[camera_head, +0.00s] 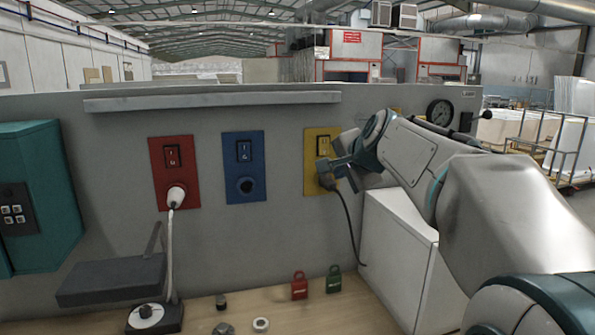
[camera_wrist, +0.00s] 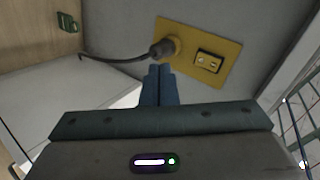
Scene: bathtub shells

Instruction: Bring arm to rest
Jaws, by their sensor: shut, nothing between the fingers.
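My gripper (camera_wrist: 160,86) is shut and empty, its two fingers pressed together in the wrist view. Its fingertips lie close to a dark plug (camera_wrist: 163,48) in the socket of the yellow panel (camera_wrist: 212,55); whether they touch cannot be told. In the head view my arm reaches from the right to the yellow panel (camera_head: 310,180), and its end hides part of that panel. The fingertips are hard to make out in the head view.
A red padlock (camera_head: 299,288) and a green padlock (camera_head: 334,281) stand on the wooden bench (camera_head: 245,305). A white box (camera_head: 395,240) lies below my arm. A shelf (camera_head: 215,99) runs above.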

